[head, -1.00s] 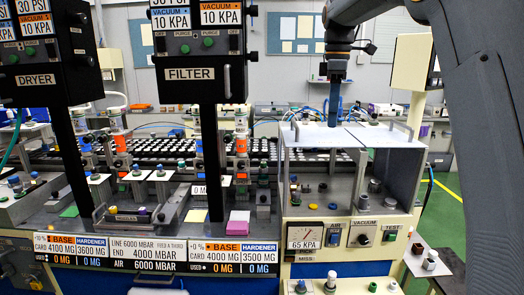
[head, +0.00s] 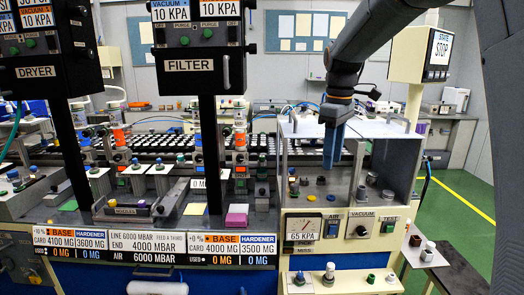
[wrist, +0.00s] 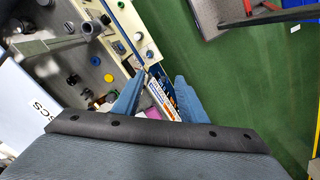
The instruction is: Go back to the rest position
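My gripper (head: 333,155) has two blue fingers that point down, and it hangs before the open-fronted grey box (head: 424,168) on the right of the bench. Whether it touches the box cannot be told from the head view. In the wrist view, the fingers of my gripper (wrist: 160,78) stand apart with nothing between them. Green floor and the bench's edge show beyond them.
The box holds several small knobs and cylinders. Below it is a panel with a gauge (head: 304,227) and switches. A small side table (head: 457,277) with small parts stands at right. The filter post (head: 212,150) stands left.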

